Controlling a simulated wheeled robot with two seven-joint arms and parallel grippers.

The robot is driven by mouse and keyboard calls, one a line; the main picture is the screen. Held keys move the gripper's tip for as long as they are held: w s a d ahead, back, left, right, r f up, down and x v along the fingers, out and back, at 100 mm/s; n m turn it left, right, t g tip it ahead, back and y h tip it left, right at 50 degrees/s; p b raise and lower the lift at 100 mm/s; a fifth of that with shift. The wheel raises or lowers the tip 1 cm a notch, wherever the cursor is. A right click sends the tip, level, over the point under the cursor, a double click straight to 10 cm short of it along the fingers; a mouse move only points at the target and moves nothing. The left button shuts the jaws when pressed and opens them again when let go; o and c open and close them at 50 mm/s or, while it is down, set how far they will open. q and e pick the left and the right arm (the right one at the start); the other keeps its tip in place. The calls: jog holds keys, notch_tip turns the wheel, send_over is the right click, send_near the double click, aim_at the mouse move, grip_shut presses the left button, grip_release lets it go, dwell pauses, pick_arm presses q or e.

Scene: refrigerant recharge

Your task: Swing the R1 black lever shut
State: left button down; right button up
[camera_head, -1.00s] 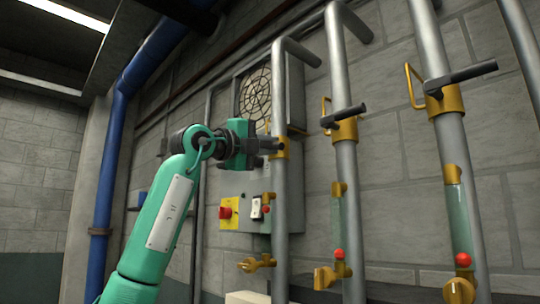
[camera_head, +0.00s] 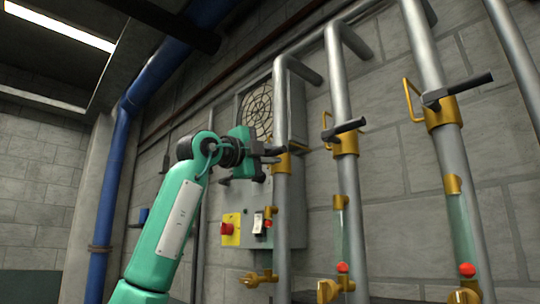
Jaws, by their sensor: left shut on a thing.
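Three grey pipes each carry a brass valve. The left pipe's valve (camera_head: 282,163) is partly covered by my left gripper (camera_head: 270,155), whose teal arm comes up from the lower left. The gripper is shut on the dark lever at this valve; its jaws hide most of that lever. The middle valve (camera_head: 345,144) has a black lever (camera_head: 346,127) sticking out across its pipe. The right valve (camera_head: 441,114) has a black lever (camera_head: 462,88) sticking out to the right. I cannot read an R1 label. My right gripper is not in view.
Behind the left pipe is a grey cabinet (camera_head: 292,216) with a round grille (camera_head: 257,112) and a red button on a yellow plate (camera_head: 230,230). Sight tubes with red balls and brass taps are lower on the pipes. A blue pipe (camera_head: 107,190) stands at left.

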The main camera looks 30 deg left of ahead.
pick_arm(q)
jog(key=shift+r, duration=0.1)
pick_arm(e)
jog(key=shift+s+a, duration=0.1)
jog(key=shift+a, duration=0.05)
pick_arm(q)
jog(key=c, duration=1.6)
grip_release()
jog(key=shift+o, duration=1)
jog(key=shift+w, duration=0.1)
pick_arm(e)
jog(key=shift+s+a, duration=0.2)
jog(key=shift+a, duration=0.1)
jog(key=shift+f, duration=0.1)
